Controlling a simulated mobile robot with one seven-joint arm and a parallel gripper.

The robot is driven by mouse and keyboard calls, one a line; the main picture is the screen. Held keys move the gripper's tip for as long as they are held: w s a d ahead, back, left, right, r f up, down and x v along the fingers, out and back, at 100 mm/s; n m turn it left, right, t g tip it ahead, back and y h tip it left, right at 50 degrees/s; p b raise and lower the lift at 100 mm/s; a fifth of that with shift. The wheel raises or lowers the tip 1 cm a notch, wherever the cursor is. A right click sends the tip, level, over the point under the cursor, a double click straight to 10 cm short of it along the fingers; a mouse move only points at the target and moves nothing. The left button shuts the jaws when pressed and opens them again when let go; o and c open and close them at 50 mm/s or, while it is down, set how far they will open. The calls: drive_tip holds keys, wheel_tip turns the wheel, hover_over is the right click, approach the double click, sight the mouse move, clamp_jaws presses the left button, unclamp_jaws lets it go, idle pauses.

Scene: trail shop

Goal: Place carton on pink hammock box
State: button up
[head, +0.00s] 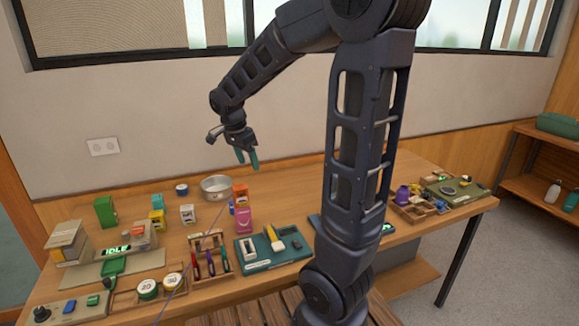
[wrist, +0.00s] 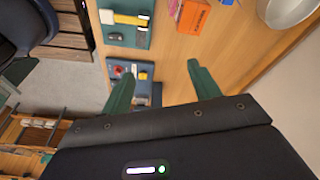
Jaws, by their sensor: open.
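The pink hammock box (head: 244,220) stands upright on the wooden table, near its middle. An orange carton (head: 240,193) stands just behind it; an orange box with print on it shows at the top of the wrist view (wrist: 193,15). Which carton the task means is not clear, since several small cartons stand on the table, such as a white one (head: 188,214) and a yellow one (head: 157,220). My gripper (head: 247,159) is open and empty, in the air above the table behind the orange carton. Its two green fingers are spread apart in the wrist view (wrist: 160,80).
A metal bowl (head: 216,187) stands behind the boxes, left of the orange carton. A wooden rack of screwdrivers (head: 209,260) and a green tray with tools (head: 270,251) lie in front. A green box (head: 105,211) stands at left.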

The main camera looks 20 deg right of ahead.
drive_tip(key=s+d+r+n+t+y, duration=0.1)
drive_tip(key=s+d+n, duration=0.3)
drive_tip(key=s, duration=0.5)
drive_tip(key=s+d+r+n+t+y, duration=0.1)
drive_tip(key=s+d+r+n+t, duration=0.2)
drive_tip(key=s+n, duration=0.6)
drive_tip(key=shift+s+d+r+y, duration=0.35)
drive_tip(key=shift+d+r+y, duration=0.1)
drive_tip(key=shift+d, duration=0.6)
